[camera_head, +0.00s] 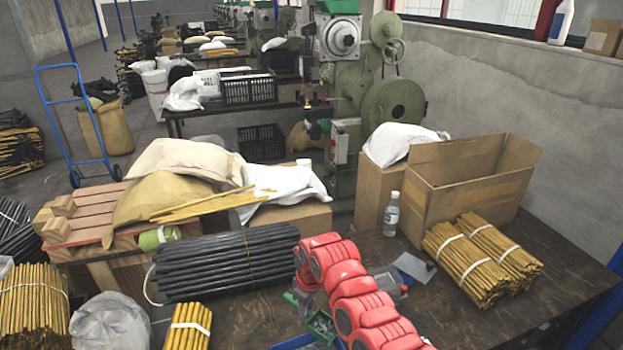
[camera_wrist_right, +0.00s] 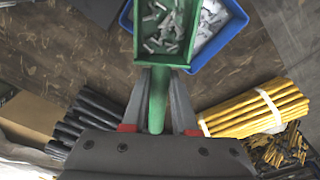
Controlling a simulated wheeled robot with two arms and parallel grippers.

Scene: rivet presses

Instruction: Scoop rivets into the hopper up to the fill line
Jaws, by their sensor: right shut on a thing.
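My right gripper (camera_wrist_right: 160,85) is shut on the handle of a green scoop (camera_wrist_right: 157,108) in the wrist view. The scoop's open tray holds several small silver rivets (camera_wrist_right: 160,30). Behind and partly under the scoop is a blue bin (camera_wrist_right: 240,22) with more pale rivets (camera_wrist_right: 210,20) in it. In the head view my red right arm reaches over the table, and a bit of the green scoop (camera_head: 320,324) shows beside it, low in the picture. The arm hides much there. I cannot make out the hopper or a fill line. My left gripper is not in view.
The dark table (camera_head: 480,315) bears a bundle of black rods (camera_head: 225,262), yellow rod bundles (camera_head: 480,255), a bottle (camera_head: 391,213) and an open cardboard box (camera_head: 465,190). A green press (camera_head: 365,85) stands behind. The table's right front is clear.

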